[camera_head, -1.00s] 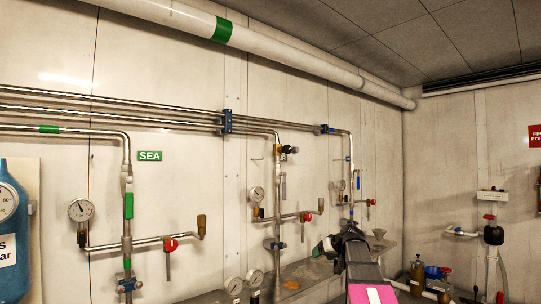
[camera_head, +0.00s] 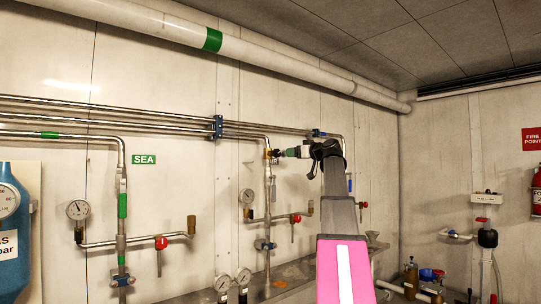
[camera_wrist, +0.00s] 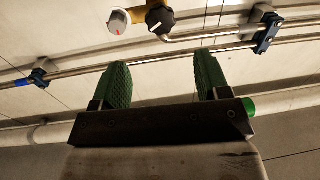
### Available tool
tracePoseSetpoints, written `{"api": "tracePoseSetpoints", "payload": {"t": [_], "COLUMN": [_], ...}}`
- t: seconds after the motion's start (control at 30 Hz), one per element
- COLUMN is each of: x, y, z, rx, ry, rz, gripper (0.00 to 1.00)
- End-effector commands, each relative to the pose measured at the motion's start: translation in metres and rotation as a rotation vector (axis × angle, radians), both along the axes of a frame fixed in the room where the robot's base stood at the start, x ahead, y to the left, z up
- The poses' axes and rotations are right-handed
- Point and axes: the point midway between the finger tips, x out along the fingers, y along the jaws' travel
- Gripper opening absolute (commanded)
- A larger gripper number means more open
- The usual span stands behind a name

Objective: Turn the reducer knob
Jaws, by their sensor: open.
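The reducer knob (camera_wrist: 160,20) is black and round with a white pointer line, at the top of the wrist view, on a brass body (camera_wrist: 139,15). In the head view the brass reducer (camera_head: 267,153) sits on the middle vertical pipe, and its knob is small and hard to make out beside my fingertips. My gripper (camera_wrist: 162,60) has two green pads, open and empty. The knob shows beyond the gap between them, apart from both pads in the wrist view. In the head view my gripper (camera_head: 286,152) is just right of the reducer, pointing left at it.
A small gauge (camera_wrist: 118,20) with a red mark sits left of the knob. Steel pipes (camera_wrist: 185,49) with blue clamps run along the wall close by. Below the reducer are a gauge (camera_head: 247,196) and a red-handled valve (camera_head: 295,218).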

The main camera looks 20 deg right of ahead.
Motion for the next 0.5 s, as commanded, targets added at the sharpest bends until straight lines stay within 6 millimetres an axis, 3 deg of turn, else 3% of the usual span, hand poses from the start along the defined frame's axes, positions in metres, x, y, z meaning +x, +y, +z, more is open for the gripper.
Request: {"api": "tracePoseSetpoints", "payload": {"t": [0.17,0.5], "x": [0.017,0.071], "y": [0.007,0.033], "z": [0.001,0.001], "rx": [0.000,0.000], "ry": [-0.001,0.001], "rz": [0.001,0.001], "gripper": [0.69,0.69]}}
